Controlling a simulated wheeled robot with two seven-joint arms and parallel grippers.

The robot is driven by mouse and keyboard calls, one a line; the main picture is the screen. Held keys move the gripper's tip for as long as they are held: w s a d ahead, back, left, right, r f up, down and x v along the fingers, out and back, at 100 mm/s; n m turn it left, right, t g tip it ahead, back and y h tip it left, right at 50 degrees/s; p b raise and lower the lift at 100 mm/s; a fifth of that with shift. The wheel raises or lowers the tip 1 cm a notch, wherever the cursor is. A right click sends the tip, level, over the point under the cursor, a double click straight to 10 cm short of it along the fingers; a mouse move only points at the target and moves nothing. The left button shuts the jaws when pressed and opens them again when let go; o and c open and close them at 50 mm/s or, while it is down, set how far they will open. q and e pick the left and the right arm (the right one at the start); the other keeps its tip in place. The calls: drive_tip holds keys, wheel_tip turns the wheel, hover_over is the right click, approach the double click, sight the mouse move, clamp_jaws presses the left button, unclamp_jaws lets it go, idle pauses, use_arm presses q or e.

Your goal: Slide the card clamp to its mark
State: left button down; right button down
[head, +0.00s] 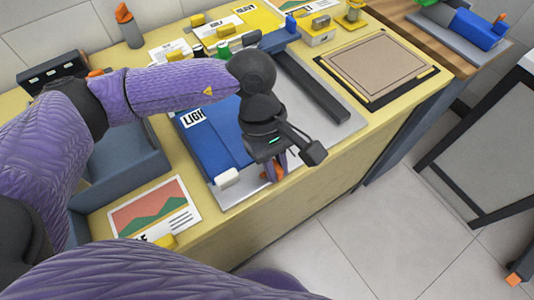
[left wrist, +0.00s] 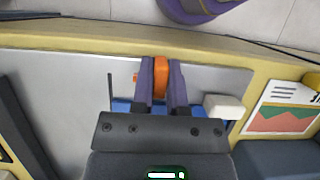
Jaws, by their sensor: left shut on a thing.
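My left gripper (head: 276,170) is over the front edge of a grey metal plate with a blue body (head: 205,128) lettered "LIGH". In the left wrist view its two purple fingers (left wrist: 161,72) are shut on an upright orange piece, which looks like the card clamp (left wrist: 160,78). Only a bit of orange shows below the gripper in the head view. A thin dark line (left wrist: 109,90) lies left of the fingers in the wrist view; I cannot tell whether it is the mark. My right gripper is not in view.
A white block (head: 227,178) sits at the plate's near left corner and shows right of the fingers in the wrist view (left wrist: 223,107). A long dark bar (head: 310,88) lies along the plate. A picture card (head: 155,207) lies left. A framed board (head: 378,66) lies right.

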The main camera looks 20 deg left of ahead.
sight(276, 165)
use_arm(q)
drive_tip(key=c, duration=0.9)
unclamp_jaws()
drive_tip(key=shift+o, duration=0.5)
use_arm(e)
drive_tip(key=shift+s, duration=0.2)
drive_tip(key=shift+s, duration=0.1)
use_arm(q)
drive_tip(key=shift+r+p, duration=0.3)
drive_tip(key=shift+r, duration=0.15)
wheel_tip(276, 165, up, 4)
drive_tip(key=p, duration=0.2)
drive_tip(key=shift+r+p, duration=0.15)
drive_tip(key=shift+p, duration=0.2)
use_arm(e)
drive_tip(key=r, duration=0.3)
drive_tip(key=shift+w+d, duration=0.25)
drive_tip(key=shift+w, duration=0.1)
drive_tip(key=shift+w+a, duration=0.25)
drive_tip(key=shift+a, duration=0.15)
